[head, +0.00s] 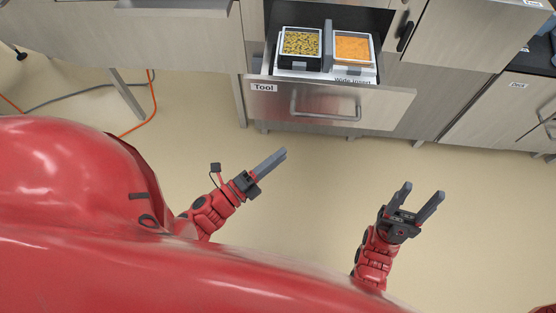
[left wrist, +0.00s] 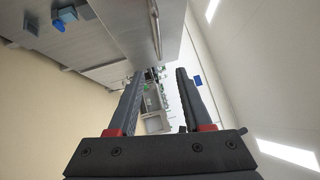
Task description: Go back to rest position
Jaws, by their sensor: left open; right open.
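My left gripper (head: 273,163) is over the bare floor in the head view, seen nearly edge-on and pointing up and right. In the left wrist view its two fingers (left wrist: 158,85) stand apart with nothing between them. My right gripper (head: 423,196) is further right over the floor, with its fingers spread and empty. Both grippers are apart from the open drawer (head: 331,108) labelled "Tool".
The drawer holds a white insert (head: 354,76) with a tray of yellow-black pieces (head: 301,42) and a tray of orange contents (head: 352,47). A cabinet labelled "Deck" (head: 501,110) stands at the right. Orange and dark cables (head: 139,121) lie at left. Floor between is clear.

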